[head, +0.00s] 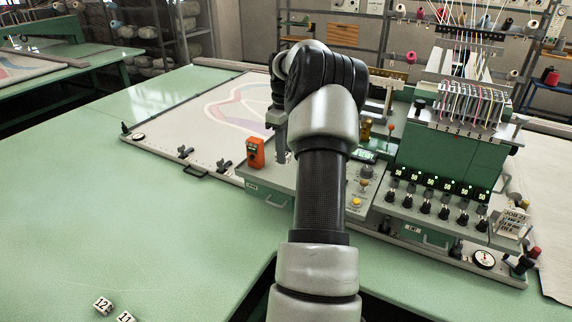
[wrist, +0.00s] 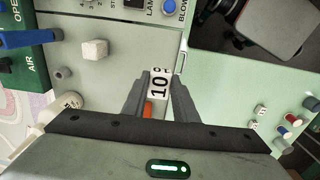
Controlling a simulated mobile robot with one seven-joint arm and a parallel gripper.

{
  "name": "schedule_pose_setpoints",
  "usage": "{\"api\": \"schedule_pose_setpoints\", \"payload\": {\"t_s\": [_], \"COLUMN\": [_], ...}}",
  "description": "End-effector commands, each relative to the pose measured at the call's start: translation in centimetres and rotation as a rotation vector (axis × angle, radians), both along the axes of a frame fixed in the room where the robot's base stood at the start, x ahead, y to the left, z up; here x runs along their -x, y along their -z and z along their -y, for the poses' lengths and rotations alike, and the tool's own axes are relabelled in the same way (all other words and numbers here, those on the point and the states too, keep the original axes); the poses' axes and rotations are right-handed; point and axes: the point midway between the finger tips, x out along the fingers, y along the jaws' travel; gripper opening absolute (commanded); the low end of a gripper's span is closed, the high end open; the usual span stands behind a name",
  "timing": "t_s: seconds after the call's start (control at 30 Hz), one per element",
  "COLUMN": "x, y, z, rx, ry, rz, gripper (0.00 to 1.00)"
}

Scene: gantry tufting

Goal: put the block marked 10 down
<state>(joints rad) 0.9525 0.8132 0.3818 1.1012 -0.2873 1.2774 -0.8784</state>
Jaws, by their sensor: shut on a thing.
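The white block marked 10 (wrist: 159,86) is between the fingertips of my gripper (wrist: 160,76) in the wrist view. Both fingers are shut on it, and its black number faces the camera. Behind it are the machine's grey panel (wrist: 125,75) and, to the right, a green surface (wrist: 225,95). I cannot tell how high the block is held. In the head view my arm hides the block and most of the gripper.
Blocks marked 12 (head: 103,305) and 11 (head: 125,317) lie on the green table (head: 120,220) at the lower left, which is otherwise largely clear. An orange device (head: 255,153) stands at the panel's left. The green machine (head: 435,150) with threads and knobs is at right.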

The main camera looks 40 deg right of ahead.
Motion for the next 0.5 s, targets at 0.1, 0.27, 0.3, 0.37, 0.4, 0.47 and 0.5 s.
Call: {"api": "schedule_pose_setpoints", "payload": {"t_s": [0.1, 0.27, 0.3, 0.37, 0.4, 0.47, 0.5], "x": [0.0, 0.0, 0.0, 0.0, 0.0, 0.0, 0.0], "y": [1.4, 3.3, 4.0, 5.0, 5.6, 6.3, 6.6], "z": [-0.1, -0.1, -0.1, -0.1, -0.1, -0.1, -0.1], "rx": [-0.001, -0.002, -0.003, -0.003, -0.002, -0.002, -0.001], "ry": [0.0, -0.001, -0.001, 0.0, 0.001, 0.001, 0.0], "rz": [0.001, -0.002, -0.002, -0.001, 0.0, -0.001, 0.0], "gripper": [0.02, 0.02, 0.02, 0.02, 0.02, 0.02, 0.02]}}
